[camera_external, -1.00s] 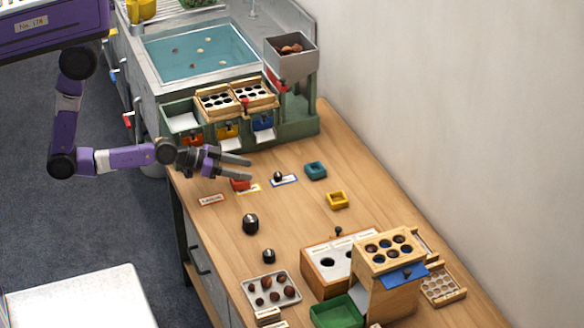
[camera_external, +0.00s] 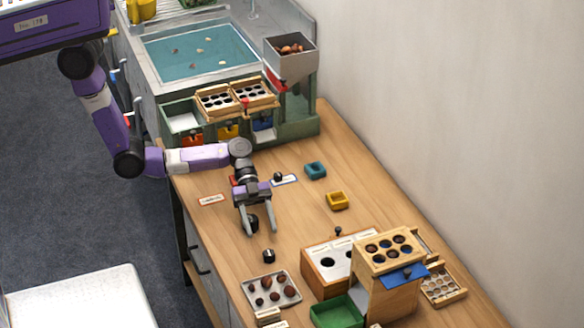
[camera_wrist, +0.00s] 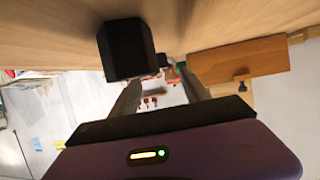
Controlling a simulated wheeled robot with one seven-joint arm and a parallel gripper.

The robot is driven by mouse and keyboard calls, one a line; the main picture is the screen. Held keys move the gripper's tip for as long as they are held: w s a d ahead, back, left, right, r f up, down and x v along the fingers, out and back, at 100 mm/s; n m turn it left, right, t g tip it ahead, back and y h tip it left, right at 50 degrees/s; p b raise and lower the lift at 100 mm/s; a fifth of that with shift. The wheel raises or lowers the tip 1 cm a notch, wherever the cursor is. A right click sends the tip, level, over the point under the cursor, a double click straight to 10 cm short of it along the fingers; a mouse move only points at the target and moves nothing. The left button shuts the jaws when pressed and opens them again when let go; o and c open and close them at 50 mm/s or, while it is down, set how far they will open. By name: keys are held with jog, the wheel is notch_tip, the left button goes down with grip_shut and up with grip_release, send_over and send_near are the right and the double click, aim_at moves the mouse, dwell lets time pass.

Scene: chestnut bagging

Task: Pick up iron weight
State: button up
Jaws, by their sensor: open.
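The larger black weight (camera_external: 252,222) is partly covered by my gripper in the external view. In the wrist view, this weight (camera_wrist: 127,50) shows as a dark faceted block close to the tip of the left finger. The smaller black weight (camera_external: 268,256) stands beyond the fingertips, towards the metal tray. My gripper (camera_external: 257,230) is open and low over the table, with its fingers reaching around or beside the larger weight. Its two fingers also show in the wrist view (camera_wrist: 158,76), with nothing gripped.
A metal tray (camera_external: 250,285) of chestnuts, a wooden box with holes (camera_external: 312,277) and a green tray (camera_external: 338,312) lie past the weights. Yellow (camera_external: 337,201) and teal (camera_external: 315,171) blocks stand right of my arm.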

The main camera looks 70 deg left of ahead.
aim_at(268, 251)
jog(key=p+x, duration=0.1)
jog(key=x, duration=0.6)
jog(key=shift+d, duration=0.3)
grip_shut()
